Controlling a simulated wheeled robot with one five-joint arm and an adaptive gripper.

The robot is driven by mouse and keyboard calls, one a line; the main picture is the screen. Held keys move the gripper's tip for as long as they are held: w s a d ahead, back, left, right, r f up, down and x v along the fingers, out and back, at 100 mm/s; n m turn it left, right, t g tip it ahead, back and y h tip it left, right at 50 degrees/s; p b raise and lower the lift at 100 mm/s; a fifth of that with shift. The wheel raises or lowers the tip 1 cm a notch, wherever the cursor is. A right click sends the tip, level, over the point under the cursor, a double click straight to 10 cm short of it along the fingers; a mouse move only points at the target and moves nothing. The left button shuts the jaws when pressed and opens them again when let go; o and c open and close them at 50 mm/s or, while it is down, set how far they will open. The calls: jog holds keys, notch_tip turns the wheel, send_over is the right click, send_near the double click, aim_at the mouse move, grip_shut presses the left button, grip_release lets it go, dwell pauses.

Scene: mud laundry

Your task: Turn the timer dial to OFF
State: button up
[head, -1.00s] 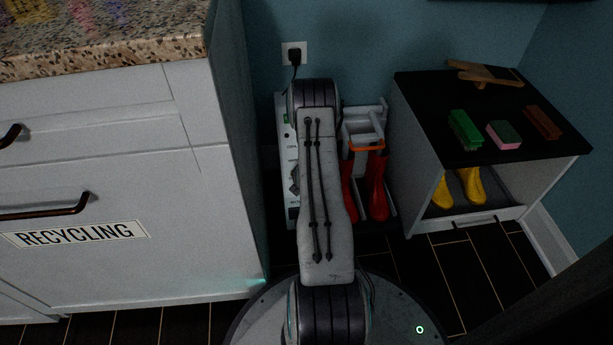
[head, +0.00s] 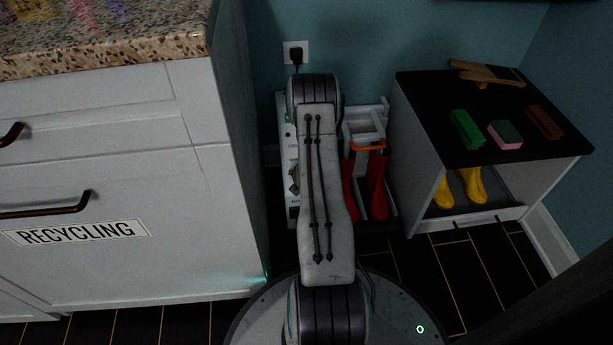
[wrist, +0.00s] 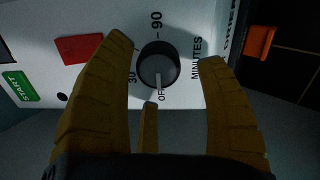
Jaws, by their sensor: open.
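The timer dial (wrist: 158,66) is a round dark knob on a white panel (wrist: 190,112) in the wrist view. Its pale pointer line faces down in the picture, toward the OFF label (wrist: 162,93). The 90 mark is above the dial and the 30 mark is at its left. My gripper (wrist: 166,50) is open, with yellow fingers left and right of the dial, apart from it as far as I can tell. A third yellow finger is below the dial and partly covers the label. In the head view my arm hides most of the white unit (head: 282,130).
Red boots (head: 377,185) stand on the rack right of my arm. A white cabinet (head: 130,260) closes off the left. A low black-topped shelf (head: 420,105) with brushes, a sponge and yellow boots is at right. A plugged-in cord (head: 296,55) hangs behind.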

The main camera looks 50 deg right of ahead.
jog(key=v, duration=1)
jog(key=shift+a+r, duration=0.2)
jog(key=shift+r, duration=0.05)
jog(key=shift+s, duration=0.1)
